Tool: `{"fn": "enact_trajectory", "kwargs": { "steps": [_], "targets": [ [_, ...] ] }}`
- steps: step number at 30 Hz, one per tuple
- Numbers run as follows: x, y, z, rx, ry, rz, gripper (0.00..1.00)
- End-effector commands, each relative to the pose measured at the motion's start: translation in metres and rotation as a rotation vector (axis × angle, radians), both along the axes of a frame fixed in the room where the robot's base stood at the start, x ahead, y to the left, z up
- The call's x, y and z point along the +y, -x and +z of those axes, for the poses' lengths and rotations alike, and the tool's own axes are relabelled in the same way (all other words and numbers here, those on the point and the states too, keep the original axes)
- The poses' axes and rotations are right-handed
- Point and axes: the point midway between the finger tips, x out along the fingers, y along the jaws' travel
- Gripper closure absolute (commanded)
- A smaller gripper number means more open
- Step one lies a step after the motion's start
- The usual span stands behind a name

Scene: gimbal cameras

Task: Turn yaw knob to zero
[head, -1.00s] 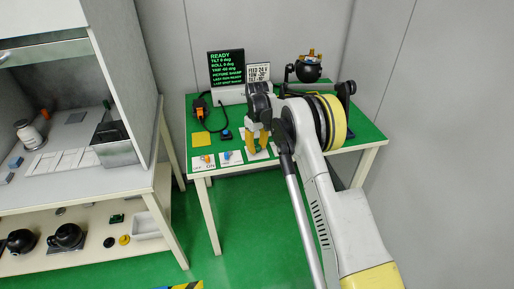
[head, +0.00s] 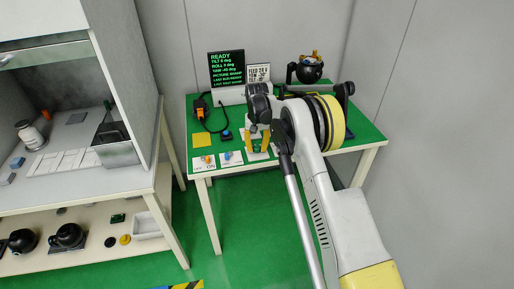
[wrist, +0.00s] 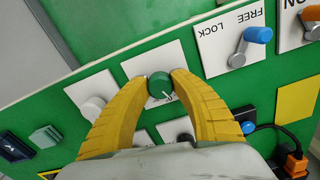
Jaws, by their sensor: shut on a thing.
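A green round knob (wrist: 159,86) with a white pointer mark sits on a white plate in the wrist view. The yellow fingers of my gripper (wrist: 160,76) are shut on it, one on each side. In the head view my gripper (head: 259,143) points down at the front edge of the green table, and the knob is hidden there. The black screen (head: 227,69) shows green text with READY at the top and a yaw line that seems to read -40 deg; the small digits are hard to read.
A blue lever (wrist: 257,35) on a FREE/LOCK plate and an orange lever (wrist: 310,14) on an ON plate are near the knob. A white knob (wrist: 93,107) is on the other side. A dark ball-shaped device (head: 310,68) stands at the back of the table.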

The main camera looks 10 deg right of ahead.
Motion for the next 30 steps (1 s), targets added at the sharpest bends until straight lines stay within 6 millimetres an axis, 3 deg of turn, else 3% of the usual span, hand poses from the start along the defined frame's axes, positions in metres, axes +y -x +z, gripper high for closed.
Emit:
{"fn": "enact_trajectory", "kwargs": {
  "steps": [15, 30],
  "targets": [
    [0.0006, 0.0000, -0.0001, 0.001, 0.000, -0.338, 1.00],
    [0.0007, 0.0000, -0.0003, 0.001, 0.000, -0.403, 1.00]
  ]
}}
